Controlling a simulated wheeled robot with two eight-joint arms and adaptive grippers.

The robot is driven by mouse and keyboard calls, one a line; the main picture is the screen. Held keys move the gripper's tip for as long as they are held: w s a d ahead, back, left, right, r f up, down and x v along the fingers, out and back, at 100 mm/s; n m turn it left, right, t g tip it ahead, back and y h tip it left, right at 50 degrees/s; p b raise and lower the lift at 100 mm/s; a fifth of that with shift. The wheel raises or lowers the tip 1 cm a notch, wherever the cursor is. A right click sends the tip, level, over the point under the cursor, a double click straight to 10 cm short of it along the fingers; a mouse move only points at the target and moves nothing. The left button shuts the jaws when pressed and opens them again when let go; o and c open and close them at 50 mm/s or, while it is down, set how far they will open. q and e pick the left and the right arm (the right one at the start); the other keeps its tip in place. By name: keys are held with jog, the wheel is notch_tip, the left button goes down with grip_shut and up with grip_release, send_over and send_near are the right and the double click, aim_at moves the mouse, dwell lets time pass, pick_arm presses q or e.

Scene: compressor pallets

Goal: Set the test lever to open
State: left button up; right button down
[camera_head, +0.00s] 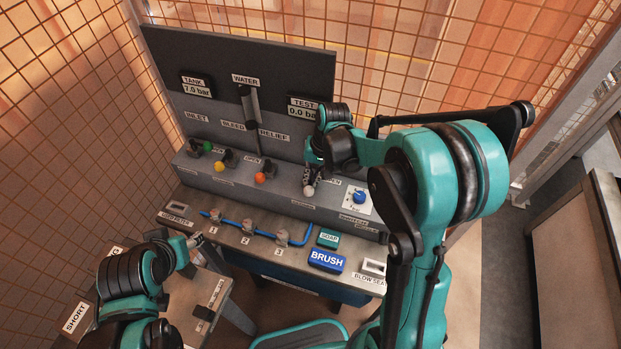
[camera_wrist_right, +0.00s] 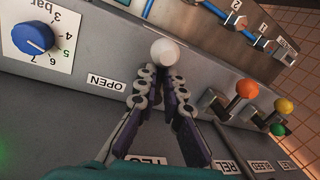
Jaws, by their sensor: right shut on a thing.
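The test lever, with a white ball knob (camera_head: 309,191), is on the sloped front of the grey panel, left of the OPEN label (camera_head: 331,182). My right gripper (camera_head: 312,172) is at this lever from above. In the right wrist view, the two fingers of my right gripper (camera_wrist_right: 164,80) are closed in just below the white knob (camera_wrist_right: 165,52); the lever's stem is hidden between them. The OPEN label (camera_wrist_right: 107,82) lies left of the fingers there. The TEST display (camera_head: 303,108) reads 0.0 bar.
Orange (camera_head: 260,178), yellow (camera_head: 219,167) and green (camera_head: 207,146) knobbed levers stand left of the test lever. A blue regulator dial (camera_head: 358,197) is close on its right. The bench below holds a blue hose, a BRUSH block (camera_head: 326,261) and a SOAP block (camera_head: 328,239).

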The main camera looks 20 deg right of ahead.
jog(key=n, duration=0.1)
jog(key=d+n, duration=0.1)
jog(key=n, duration=0.1)
jog(key=n+g, duration=0.1)
jog(key=shift+s+d+f+n+b, duration=0.15)
jog(key=shift+s+n+b, duration=0.15)
jog(key=shift+b, duration=0.1)
jog(key=shift+w+d+n+g+b, duration=0.2)
jog(key=shift+d+n, duration=0.2)
jog(key=shift+n, duration=0.65)
jog(key=shift+w+d+n+g+b, duration=0.1)
jog(key=shift+d+n+g, duration=0.2)
jog(key=shift+n, duration=0.75)
jog(key=shift+d, duration=0.1)
jog(key=c, duration=1.6)
grip_release()
jog(key=shift+d, duration=0.1)
